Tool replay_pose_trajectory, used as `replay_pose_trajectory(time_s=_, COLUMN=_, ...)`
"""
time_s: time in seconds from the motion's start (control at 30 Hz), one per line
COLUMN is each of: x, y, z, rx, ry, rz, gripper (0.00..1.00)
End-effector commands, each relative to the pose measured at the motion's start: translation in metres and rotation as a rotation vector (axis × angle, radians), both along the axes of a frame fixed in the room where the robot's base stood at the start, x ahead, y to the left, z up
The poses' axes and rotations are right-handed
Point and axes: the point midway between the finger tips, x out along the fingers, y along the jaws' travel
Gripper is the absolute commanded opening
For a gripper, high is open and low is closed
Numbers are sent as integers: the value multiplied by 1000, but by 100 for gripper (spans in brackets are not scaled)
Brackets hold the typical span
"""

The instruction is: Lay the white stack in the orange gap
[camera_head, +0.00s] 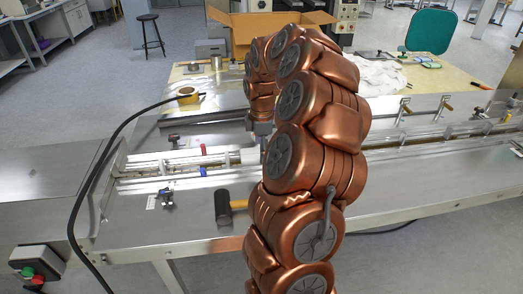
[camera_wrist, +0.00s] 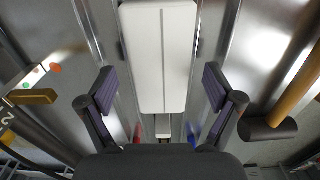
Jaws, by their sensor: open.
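The white stack (camera_wrist: 150,60) shows in the wrist view as a long white block with a thin line down its middle. My gripper (camera_wrist: 160,80) is open, with one dark finger on each side of the stack and a visible gap to both. In the head view my gripper (camera_head: 262,131) is mostly hidden behind my arm, low over the channel; a white piece beside it (camera_head: 250,155) looks like the stack's end. I cannot make out an orange gap in either view.
A mallet (camera_head: 223,207) lies on the metal deck at the front; its wooden handle (camera_wrist: 296,86) is right of my gripper in the wrist view. Small red (camera_head: 203,150) and blue (camera_head: 203,171) parts sit along the rails (camera_head: 160,165).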

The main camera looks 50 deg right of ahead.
Motion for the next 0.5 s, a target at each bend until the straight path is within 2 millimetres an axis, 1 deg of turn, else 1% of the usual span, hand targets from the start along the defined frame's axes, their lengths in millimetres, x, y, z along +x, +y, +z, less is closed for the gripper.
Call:
replay_pose_trajectory(time_s=0.17, x=1, y=-1, z=26, rx=-3, ry=-4, rz=-1, gripper=91)
replay_pose_trajectory(time_s=0.33, x=1, y=0, z=59, rx=-3, ry=-5, rz=0, gripper=91)
replay_pose_trajectory(time_s=0.5, x=1, y=0, z=86, rx=-2, ry=-4, rz=1, gripper=91)
